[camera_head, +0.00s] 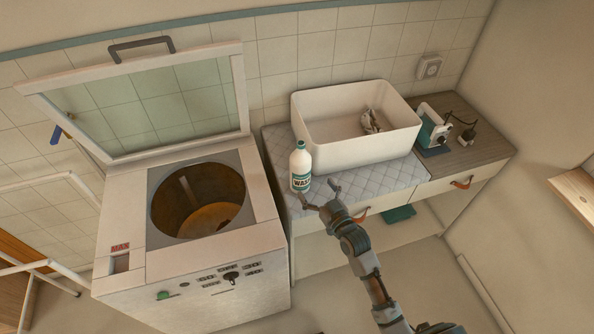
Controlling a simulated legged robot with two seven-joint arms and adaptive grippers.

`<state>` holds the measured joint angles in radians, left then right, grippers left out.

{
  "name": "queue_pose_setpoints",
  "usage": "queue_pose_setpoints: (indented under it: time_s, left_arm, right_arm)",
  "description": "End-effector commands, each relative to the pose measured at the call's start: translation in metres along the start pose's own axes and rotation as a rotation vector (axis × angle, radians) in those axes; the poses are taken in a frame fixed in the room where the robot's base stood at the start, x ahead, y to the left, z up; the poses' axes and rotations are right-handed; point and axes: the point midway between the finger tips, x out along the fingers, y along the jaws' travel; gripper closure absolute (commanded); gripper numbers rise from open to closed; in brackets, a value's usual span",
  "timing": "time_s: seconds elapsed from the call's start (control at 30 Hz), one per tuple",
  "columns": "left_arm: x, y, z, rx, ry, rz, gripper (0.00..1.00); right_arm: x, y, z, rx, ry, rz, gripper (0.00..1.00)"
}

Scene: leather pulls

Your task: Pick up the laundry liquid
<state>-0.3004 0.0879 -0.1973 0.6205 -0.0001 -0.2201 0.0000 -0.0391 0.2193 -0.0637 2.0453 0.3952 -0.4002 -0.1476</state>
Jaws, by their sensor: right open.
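My left gripper is not in view.
A top-loading washing machine (127,257) with its lid (150,107) raised stands left of the counter. A white basin (362,150) is close behind the bottle to the right. A small device (432,127) stands farther right. The quilted mat (398,174) has bare room in front.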

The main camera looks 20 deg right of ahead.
Motion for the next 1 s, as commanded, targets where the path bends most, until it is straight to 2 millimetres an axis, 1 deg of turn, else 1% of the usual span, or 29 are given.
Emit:
queue_pose_setpoints:
  time_s: [0.03, 0.1, 0.2, 0.3, 0.47, 0.63, 0.7, 0.83, 1.0]
  left_arm:
    - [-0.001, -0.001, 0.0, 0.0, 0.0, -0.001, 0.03]
    - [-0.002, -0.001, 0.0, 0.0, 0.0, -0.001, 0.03]
    - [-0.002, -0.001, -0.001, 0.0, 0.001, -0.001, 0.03]
    - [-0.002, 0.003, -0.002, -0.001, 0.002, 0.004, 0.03]
    - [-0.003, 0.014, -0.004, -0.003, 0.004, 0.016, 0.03]
    - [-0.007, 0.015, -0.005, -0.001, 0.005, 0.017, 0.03]
    - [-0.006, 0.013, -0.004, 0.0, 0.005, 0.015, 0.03]
    - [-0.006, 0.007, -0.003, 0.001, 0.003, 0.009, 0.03]
    - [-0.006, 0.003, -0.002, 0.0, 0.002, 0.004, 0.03]
  right_arm:
    - [0.013, 0.001, -0.001, 0.001, 0.002, 0.001, 0.0]
    - [0.029, 0.002, -0.001, 0.001, 0.001, 0.001, 0.0]
    - [0.047, 0.003, 0.0, 0.002, 0.0, 0.001, 0.0]
    - [0.059, 0.002, 0.001, 0.001, -0.001, 0.001, 0.0]
    - [0.07, 0.001, -0.001, 0.0, -0.001, 0.001, 0.0]
    - [0.098, -0.002, -0.007, -0.001, 0.0, 0.0, 0.0]
    - [0.107, -0.001, -0.005, -0.003, -0.001, 0.0, 0.0]
    - [0.116, 0.0, -0.004, -0.001, -0.002, 0.001, 0.0]
    - [0.116, 0.001, -0.004, -0.001, -0.001, 0.001, 0.0]
